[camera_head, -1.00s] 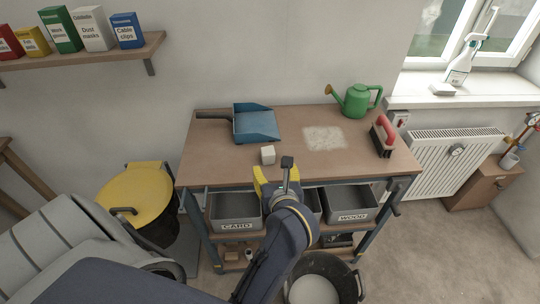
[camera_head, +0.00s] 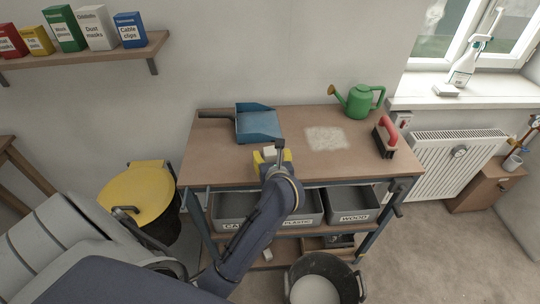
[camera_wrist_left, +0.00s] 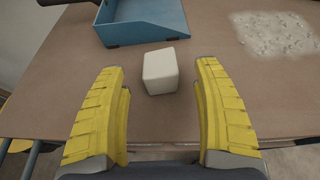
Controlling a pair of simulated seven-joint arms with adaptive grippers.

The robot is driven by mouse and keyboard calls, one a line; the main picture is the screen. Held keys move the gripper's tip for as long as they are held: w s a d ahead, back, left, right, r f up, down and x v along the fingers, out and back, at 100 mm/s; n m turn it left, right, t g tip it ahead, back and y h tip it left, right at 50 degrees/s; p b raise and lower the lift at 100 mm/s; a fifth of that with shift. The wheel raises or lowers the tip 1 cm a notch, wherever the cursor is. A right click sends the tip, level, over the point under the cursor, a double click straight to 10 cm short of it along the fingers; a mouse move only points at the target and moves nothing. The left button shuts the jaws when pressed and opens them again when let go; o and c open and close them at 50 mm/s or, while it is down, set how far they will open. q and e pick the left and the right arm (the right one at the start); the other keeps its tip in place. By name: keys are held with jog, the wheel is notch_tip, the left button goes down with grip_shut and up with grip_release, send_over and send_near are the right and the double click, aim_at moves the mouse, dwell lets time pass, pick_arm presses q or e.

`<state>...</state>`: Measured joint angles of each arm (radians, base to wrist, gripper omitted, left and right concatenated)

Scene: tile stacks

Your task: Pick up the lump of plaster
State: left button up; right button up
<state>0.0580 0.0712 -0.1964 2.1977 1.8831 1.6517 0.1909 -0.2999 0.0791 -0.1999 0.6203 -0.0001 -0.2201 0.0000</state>
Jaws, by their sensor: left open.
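The lump of plaster is a small off-white block (camera_wrist_left: 160,72) on the brown workbench top (camera_wrist_left: 60,90). In the head view the lump (camera_head: 270,151) is partly hidden behind my left gripper (camera_head: 272,160). In the left wrist view my left gripper (camera_wrist_left: 160,110) is open, with its yellow fingers apart. The lump sits just beyond and between the fingertips, and the fingers appear apart from it. My right gripper is not in view.
A blue dustpan (camera_head: 257,124) lies just behind the lump. A pale dust patch (camera_head: 325,138), a red-handled brush (camera_head: 385,137) and a green watering can (camera_head: 358,100) are to the right. Labelled grey bins (camera_head: 352,205) stand under the bench top.

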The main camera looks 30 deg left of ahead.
aim_at(270, 152)
pick_arm(q)
jog(key=shift+x, duration=2.6)
jog(key=shift+f, duration=0.15)
jog(key=c, duration=1.3)
